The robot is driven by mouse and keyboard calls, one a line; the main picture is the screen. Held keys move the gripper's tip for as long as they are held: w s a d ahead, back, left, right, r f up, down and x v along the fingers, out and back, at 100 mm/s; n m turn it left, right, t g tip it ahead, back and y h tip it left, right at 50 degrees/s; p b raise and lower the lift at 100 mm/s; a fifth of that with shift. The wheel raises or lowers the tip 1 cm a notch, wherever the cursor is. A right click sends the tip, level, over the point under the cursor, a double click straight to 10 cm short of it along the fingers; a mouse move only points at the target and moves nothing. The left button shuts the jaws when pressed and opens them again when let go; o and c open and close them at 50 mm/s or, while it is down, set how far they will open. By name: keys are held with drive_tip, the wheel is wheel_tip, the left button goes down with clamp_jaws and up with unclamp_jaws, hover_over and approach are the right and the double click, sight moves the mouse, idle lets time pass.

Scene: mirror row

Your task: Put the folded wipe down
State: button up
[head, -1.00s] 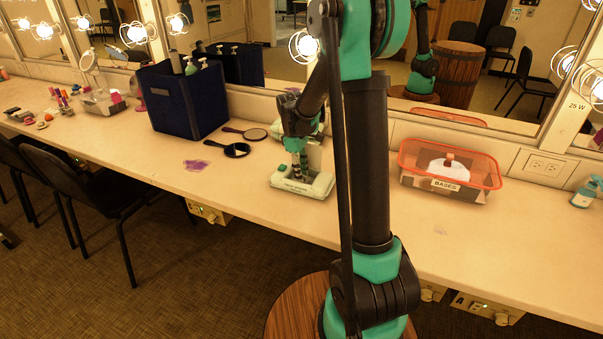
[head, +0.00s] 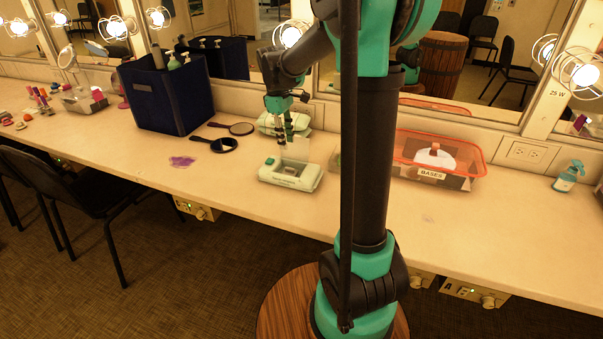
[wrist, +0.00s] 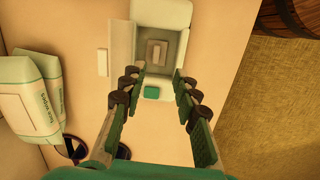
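A small pale, folded-looking piece, seemingly the folded wipe (wrist: 157,52), lies inside the compartment. My gripper (head: 281,147) hangs above the box, pointing down. In the wrist view my gripper (wrist: 160,86) has its fingers spread wide, with nothing between them.
Face wipe packs (wrist: 30,100) lie close by the box. A clear tub marked BASES (head: 432,174) stands right of my arm. The front counter is mostly clear.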

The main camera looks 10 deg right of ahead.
drive_tip(key=s+d+f+m+t, duration=0.1)
drive_tip(key=s+f+m, duration=0.2)
drive_tip(key=s, duration=0.4)
drive_tip(key=s+d+f+m+t, duration=0.2)
drive_tip(key=s+f+m, duration=0.2)
drive_tip(key=s, duration=0.4)
drive_tip(key=s+d+f+m+t+y, duration=0.1)
drive_tip(key=s+d+f+m, duration=0.1)
drive_tip(key=s, duration=0.5)
drive_tip(key=shift+s+f+m+t, duration=0.2)
drive_tip(key=shift+f+m, duration=0.15)
drive_tip(key=shift+f, duration=0.35)
drive_tip(key=shift+s+f+m+t, duration=0.2)
drive_tip(key=shift+f+m, duration=0.15)
drive_tip(key=shift+f, duration=0.3)
drive_tip(key=shift+w, duration=0.1)
drive_tip(key=shift+o, duration=0.3)
